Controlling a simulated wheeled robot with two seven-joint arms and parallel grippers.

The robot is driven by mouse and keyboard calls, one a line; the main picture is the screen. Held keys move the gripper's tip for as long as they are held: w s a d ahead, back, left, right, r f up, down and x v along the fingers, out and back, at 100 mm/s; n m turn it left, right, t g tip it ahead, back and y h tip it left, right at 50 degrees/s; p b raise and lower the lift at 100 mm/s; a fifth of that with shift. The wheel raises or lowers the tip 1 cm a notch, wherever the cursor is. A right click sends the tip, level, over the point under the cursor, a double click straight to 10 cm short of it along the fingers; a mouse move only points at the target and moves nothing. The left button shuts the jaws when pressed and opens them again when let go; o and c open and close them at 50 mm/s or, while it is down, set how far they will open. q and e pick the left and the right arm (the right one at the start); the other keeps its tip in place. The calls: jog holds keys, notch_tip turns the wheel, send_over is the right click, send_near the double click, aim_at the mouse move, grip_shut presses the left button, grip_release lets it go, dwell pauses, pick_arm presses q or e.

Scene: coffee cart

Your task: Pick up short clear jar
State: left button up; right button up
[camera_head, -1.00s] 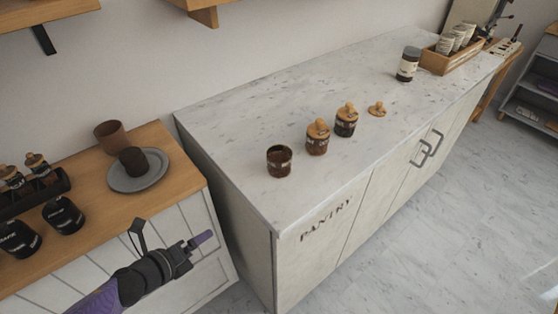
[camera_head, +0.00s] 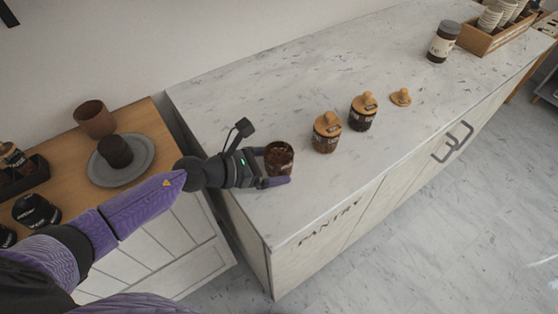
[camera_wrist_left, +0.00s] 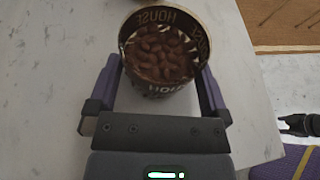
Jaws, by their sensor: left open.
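The short clear jar (camera_head: 279,158) stands upright and lidless on the near left end of the marble counter, with dark brown beans inside. In the left wrist view the jar (camera_wrist_left: 160,55) shows its open rim, the beans and the label lettering. My left gripper (camera_head: 273,168) is open, with its purple fingers on either side of the jar's lower part. In the left wrist view the fingers (camera_wrist_left: 160,90) flank the jar; contact cannot be told.
Two jars with wooden lids (camera_head: 327,132) (camera_head: 363,112) stand right of the open jar. A loose wooden lid (camera_head: 400,97) lies beyond them. A dark canister (camera_head: 443,42) and a wooden crate (camera_head: 490,38) are farther back. A plate (camera_head: 112,172) and cup (camera_head: 95,120) sit left.

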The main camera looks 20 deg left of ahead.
pick_arm(q)
jog(key=shift+w+d+f, duration=0.1)
jog(key=shift+w+d, duration=0.05)
jog(key=shift+d, duration=0.05)
jog(key=c, duration=1.2)
